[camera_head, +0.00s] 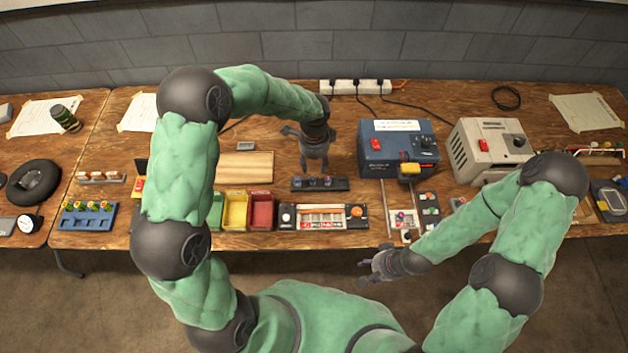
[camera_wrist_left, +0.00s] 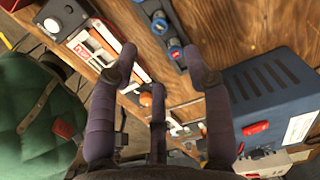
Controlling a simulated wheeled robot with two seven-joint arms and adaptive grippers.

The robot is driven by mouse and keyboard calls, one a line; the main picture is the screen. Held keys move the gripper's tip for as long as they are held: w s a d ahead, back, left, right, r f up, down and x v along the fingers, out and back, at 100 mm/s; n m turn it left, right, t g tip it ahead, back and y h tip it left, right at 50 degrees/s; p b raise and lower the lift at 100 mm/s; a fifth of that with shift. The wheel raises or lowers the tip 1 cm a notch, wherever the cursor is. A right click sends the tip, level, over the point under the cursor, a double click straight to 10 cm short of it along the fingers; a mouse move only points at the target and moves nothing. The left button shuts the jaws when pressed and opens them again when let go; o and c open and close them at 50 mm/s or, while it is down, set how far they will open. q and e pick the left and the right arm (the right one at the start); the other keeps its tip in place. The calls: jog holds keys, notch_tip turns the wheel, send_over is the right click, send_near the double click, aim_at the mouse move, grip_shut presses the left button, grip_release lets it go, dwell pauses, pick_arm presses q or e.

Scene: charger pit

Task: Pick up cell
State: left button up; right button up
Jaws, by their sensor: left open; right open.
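Several small cells with green and yellow tops (camera_head: 92,206) stand in a blue rack (camera_head: 80,222) on the left table. A larger dark green cylinder (camera_head: 64,118) lies tilted near the back left. I cannot tell which one is the cell of the task. My left gripper (camera_head: 315,166) is open and empty, pointing down over the middle of the table behind a black strip with blue round parts (camera_head: 320,184). Its spread fingers show in the left wrist view (camera_wrist_left: 160,72), with nothing between them. My right gripper (camera_head: 372,270) is open and empty in front of the table edge.
A blue box with a red switch (camera_head: 398,150) and a beige box (camera_head: 488,150) stand right of my left gripper. Yellow (camera_head: 236,211) and red bins (camera_head: 262,212) and a white-and-red panel (camera_head: 320,218) line the front edge. A wooden board (camera_head: 245,166) lies behind the bins.

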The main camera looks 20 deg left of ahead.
aim_at(313, 179)
pick_arm(q)
notch_tip(313, 179, down, 6)
jog(key=shift+r+b, duration=0.25)
jog(key=shift+b, duration=0.4)
jog(key=f, duration=0.1)
jog(key=f+b, duration=0.1)
jog(key=f, duration=0.3)
jog(key=shift+a+b, duration=0.3)
jog(key=shift+b, duration=0.05)
grip_shut()
